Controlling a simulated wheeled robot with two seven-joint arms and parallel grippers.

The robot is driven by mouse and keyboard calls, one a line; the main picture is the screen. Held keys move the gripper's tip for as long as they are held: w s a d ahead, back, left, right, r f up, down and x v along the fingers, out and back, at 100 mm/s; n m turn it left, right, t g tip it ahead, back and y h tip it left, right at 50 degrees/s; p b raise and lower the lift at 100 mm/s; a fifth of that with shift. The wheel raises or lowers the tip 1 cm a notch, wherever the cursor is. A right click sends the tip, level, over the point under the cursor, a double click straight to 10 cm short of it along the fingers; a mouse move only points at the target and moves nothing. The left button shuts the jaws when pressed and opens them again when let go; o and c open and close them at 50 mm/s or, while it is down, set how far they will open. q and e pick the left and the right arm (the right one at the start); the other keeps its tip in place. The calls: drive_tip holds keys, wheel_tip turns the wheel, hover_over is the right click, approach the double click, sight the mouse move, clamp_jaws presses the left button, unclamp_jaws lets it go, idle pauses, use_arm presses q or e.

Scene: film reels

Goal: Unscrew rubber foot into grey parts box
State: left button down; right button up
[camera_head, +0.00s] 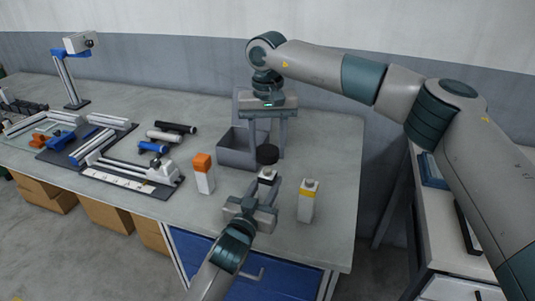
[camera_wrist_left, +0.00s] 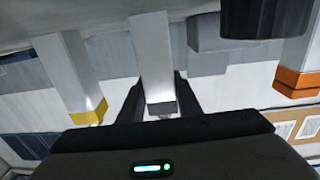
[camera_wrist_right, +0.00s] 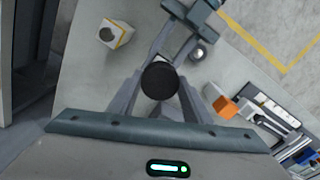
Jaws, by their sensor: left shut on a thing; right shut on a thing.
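The black rubber foot (camera_wrist_right: 160,80) is a dark disc between the fingertips of my right gripper (camera_wrist_right: 158,90), which is shut on it. In the head view the foot (camera_head: 267,154) is held just above a pale post (camera_head: 267,174) with a dark grey band. My left gripper (camera_head: 261,188) is shut on that post and holds it upright. The post (camera_wrist_left: 151,50) also shows between dark fingers in the left wrist view. I cannot tell whether foot and post touch. The grey parts box (camera_head: 238,155) stands behind, left of the foot; its inside is mostly hidden.
An orange-topped block (camera_head: 203,177) stands to the left and a yellow-banded block (camera_head: 306,205) to the right of the post. Rails, rods and clamps (camera_head: 105,150) cover the table's left side. The right side of the table (camera_head: 335,150) is clear.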

drive_tip(key=shift+r, duration=0.8)
use_arm(q)
drive_tip(key=c, duration=1.2)
unclamp_jaws()
drive_tip(key=shift+s, duration=0.1)
drive_tip(key=b+v, duration=0.1)
drive_tip(key=v, duration=1)
drive_tip(key=shift+s+a+b, duration=0.2)
drive_tip(key=shift+s+b, duration=0.1)
drive_tip(key=shift+s, duration=0.05)
use_arm(e)
drive_tip(key=shift+f, duration=0.8)
